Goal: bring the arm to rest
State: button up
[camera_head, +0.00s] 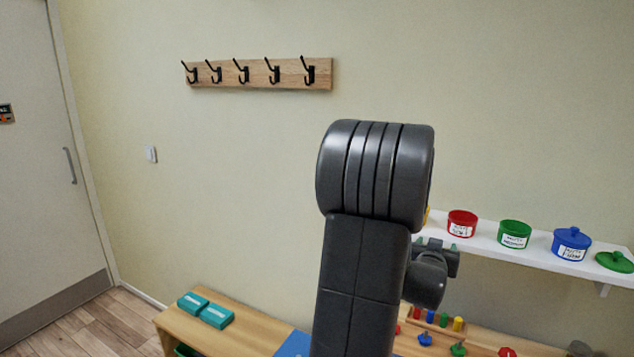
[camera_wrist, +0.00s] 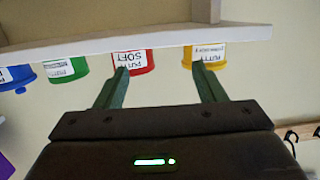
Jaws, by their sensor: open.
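My gripper (camera_wrist: 163,72) is open in the wrist view, with two green fingers apart and nothing between them. The picture there is upside down. One fingertip overlaps the red putty tub (camera_wrist: 141,61), and the other overlaps the yellow putty tub (camera_wrist: 207,53); I cannot tell whether they touch. In the head view my raised arm (camera_head: 362,270) fills the middle and hides most of the gripper and nearly all of the yellow tub. The red tub (camera_head: 462,224) stands on the white shelf (camera_head: 485,242), just right of the arm.
A green tub (camera_head: 514,234), a lidded blue tub (camera_head: 571,244) and a green lid (camera_head: 615,262) sit farther right on the shelf. A hook rail (camera_head: 258,73) hangs on the wall.

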jog(key=w+a+f+n+t+y+b, duration=0.1)
jog(key=a+f+n+y, duration=0.2)
jog(key=a+f, duration=1.2)
jog(key=a+y, duration=0.1)
jog(key=a, duration=0.3)
jog(key=shift+f+y, duration=0.3)
jog(key=shift+f, duration=0.1)
